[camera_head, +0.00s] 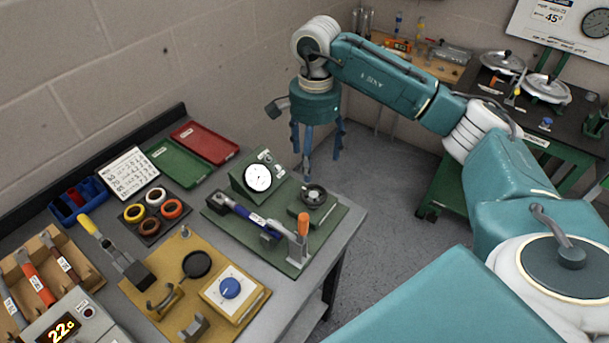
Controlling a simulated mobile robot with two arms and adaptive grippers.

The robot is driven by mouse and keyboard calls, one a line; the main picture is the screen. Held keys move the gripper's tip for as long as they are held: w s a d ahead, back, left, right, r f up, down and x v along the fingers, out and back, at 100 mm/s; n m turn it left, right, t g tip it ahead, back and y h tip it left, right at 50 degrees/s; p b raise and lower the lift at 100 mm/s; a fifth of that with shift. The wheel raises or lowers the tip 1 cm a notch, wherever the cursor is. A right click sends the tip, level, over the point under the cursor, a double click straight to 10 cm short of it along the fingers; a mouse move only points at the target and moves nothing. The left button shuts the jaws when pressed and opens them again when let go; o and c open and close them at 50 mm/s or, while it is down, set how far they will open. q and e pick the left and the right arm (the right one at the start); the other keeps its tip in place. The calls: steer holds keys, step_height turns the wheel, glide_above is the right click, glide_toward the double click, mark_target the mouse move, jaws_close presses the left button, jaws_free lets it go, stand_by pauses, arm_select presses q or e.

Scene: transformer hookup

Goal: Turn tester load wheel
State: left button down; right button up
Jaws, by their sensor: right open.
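The tester is a green base plate (232,228) on the bench, with a green block carrying a round white dial (258,177). A black load wheel (313,196) with a small knob sits on a green block at the plate's right side. An upright orange-tipped lever (302,226) stands near the plate's front corner. My right gripper (316,158) is open and empty, fingers pointing down, above the load wheel and apart from it. My left gripper is out of view.
Left of the tester are a ring tray (148,231), a yellow board (153,313) with a blue knob, and a wooden tool holder (44,258). Red (205,141) and green (177,163) trays lie behind. Open floor (400,222) separates this bench from a green-framed one.

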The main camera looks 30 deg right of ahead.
steer(key=p, duration=0.2)
glide_above(314, 192)
steer(key=s, duration=0.1)
step_height(314, 192, down, 5)
steer(key=shift+r, duration=0.15)
steer(key=f, duration=0.1)
steer(key=f+p, duration=0.1)
steer(key=f, duration=0.1)
steer(key=shift+w+f, duration=0.1)
steer(key=shift+w, duration=0.2)
step_height(314, 192, down, 2)
steer(key=shift+f+p, duration=0.15)
steer(key=shift+p, duration=0.35)
steer(key=shift+w, duration=0.1)
steer(key=c, duration=0.3)
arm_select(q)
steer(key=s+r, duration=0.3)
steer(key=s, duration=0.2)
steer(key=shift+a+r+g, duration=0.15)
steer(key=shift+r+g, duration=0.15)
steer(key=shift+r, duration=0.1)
arm_select(e)
steer(key=c, duration=0.8)
